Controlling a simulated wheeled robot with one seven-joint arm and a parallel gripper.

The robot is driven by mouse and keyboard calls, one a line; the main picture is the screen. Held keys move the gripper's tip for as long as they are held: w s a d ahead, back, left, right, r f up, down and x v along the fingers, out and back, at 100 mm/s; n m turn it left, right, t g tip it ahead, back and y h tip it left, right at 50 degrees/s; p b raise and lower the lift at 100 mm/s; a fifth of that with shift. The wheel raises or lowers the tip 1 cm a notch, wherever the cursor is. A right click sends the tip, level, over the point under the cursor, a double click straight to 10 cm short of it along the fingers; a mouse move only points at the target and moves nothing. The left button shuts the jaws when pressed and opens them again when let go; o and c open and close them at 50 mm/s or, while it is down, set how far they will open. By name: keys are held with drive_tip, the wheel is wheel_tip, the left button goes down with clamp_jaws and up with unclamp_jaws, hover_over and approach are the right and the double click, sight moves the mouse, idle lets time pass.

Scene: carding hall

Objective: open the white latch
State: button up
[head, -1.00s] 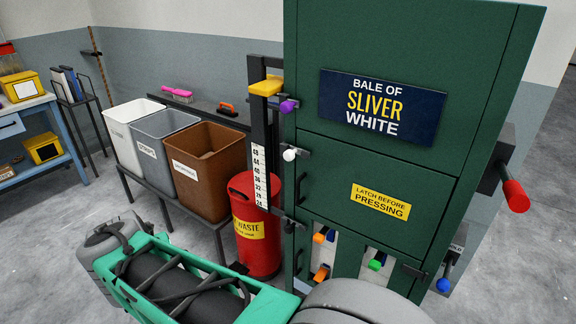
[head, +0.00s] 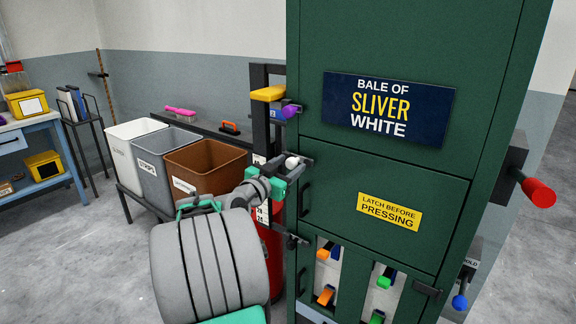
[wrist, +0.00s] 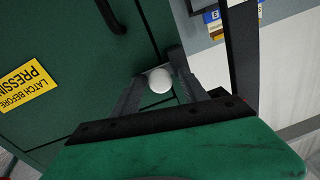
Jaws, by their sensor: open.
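The white latch (head: 292,161) is a round white knob on a dark arm at the left edge of the green press's middle door (head: 385,180). In the wrist view the white knob (wrist: 159,81) sits between the two dark fingers of my gripper (wrist: 158,68), which stand apart on either side of it. In the head view my gripper (head: 281,176) is at the knob, coming from the lower left. I cannot tell whether a finger touches the knob. The latch's arm and pivot are partly hidden by my gripper.
A purple knob (head: 290,111) and a yellow handle (head: 268,94) are just above. A black door handle (head: 304,200) is just below. Orange and green knobs sit lower on the press. A red-ended lever (head: 538,192) sticks out right. Bins, including a brown one (head: 205,168), stand left.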

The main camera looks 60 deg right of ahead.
clamp_jaws()
idle(0.5)
idle(0.9)
